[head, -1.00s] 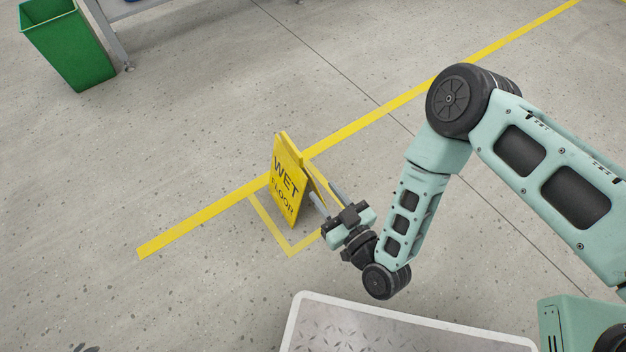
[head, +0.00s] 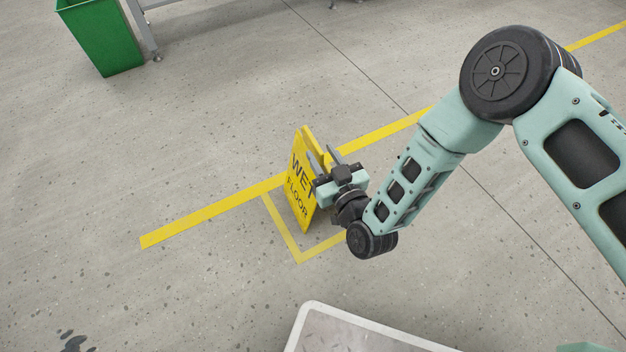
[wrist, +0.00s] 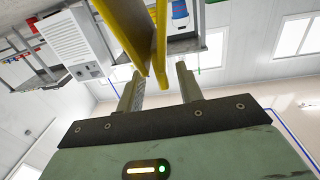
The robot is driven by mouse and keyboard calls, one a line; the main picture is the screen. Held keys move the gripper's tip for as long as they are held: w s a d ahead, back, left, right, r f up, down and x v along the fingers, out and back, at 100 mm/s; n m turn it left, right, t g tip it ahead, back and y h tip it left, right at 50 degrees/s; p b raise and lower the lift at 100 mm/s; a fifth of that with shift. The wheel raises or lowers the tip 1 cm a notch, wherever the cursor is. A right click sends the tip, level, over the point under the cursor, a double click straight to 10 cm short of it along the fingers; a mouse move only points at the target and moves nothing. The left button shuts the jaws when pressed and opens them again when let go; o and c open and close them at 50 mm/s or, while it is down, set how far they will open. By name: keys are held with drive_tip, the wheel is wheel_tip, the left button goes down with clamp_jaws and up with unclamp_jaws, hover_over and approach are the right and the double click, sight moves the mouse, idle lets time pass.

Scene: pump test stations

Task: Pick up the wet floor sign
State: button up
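The yellow wet floor sign (head: 298,186) stands upright on the floor with its lettered panel facing left. My gripper (head: 323,157) is at the right side of its upper part, and its fingers overlap the sign's edge in the head view. In the wrist view my gripper (wrist: 158,68) has its two fingers spread apart. The sign's yellow panels (wrist: 128,30) show between and beyond the fingertips there, with a gap to the right finger. Contact with the left finger is unclear. Part of the rear panel is hidden by my gripper.
A yellow floor line (head: 205,215) runs behind the sign, with a thinner yellow outline (head: 283,231) around its foot. A green bin (head: 103,35) stands at the upper left beside a table leg (head: 143,32). The floor left of the sign is clear.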

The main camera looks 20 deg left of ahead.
sight(315, 145)
drive_tip(key=b+x, duration=0.3)
drive_tip(key=x, duration=0.1)
drive_tip(key=shift+a, duration=0.15)
drive_tip(key=shift+w+a+r, duration=0.25)
drive_tip(key=shift+w+a, duration=0.05)
drive_tip(key=shift+a, duration=0.05)
clamp_jaws()
idle(1.0)
